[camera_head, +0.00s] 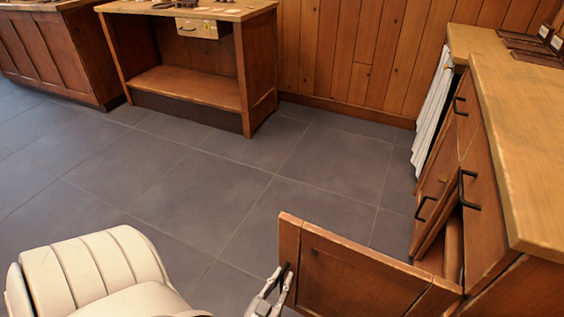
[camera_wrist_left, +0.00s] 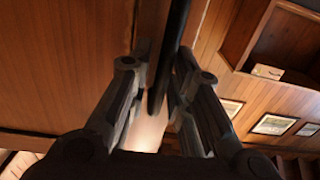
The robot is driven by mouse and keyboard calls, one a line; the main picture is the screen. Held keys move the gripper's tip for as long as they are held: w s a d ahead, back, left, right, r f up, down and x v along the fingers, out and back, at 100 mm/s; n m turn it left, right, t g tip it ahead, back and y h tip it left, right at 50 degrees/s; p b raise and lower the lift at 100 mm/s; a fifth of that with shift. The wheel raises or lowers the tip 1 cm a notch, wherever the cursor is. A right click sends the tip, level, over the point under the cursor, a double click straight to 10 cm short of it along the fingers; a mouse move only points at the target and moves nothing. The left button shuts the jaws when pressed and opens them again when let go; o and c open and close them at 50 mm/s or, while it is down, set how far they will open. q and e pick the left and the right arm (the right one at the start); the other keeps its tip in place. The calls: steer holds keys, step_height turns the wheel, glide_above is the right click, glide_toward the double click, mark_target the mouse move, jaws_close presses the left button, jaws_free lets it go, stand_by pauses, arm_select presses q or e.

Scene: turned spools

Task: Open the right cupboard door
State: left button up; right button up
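A wooden cupboard door (camera_head: 350,275) stands swung out from the counter cabinet (camera_head: 487,215) on the right, its free edge toward the left. My left gripper (camera_head: 277,292) is at this free edge, by the dark handle (camera_head: 285,273). In the left wrist view the fingers of my left gripper (camera_wrist_left: 166,75) are closed around the dark handle bar (camera_wrist_left: 171,55), one on each side. The door panel (camera_wrist_left: 60,65) fills the left of that view. The cupboard's inside is mostly hidden behind the door. My right gripper is in neither view.
Other cabinet fronts with black handles (camera_head: 469,188) are beside the open door, under the wooden worktop (camera_head: 525,130). A white cloth (camera_head: 432,105) hangs farther back. A wooden workbench (camera_head: 190,85) stands at the back. The grey tiled floor (camera_head: 230,185) between is clear.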

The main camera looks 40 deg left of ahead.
arm_select(q)
steer(key=v, duration=1.2)
stand_by(0.3)
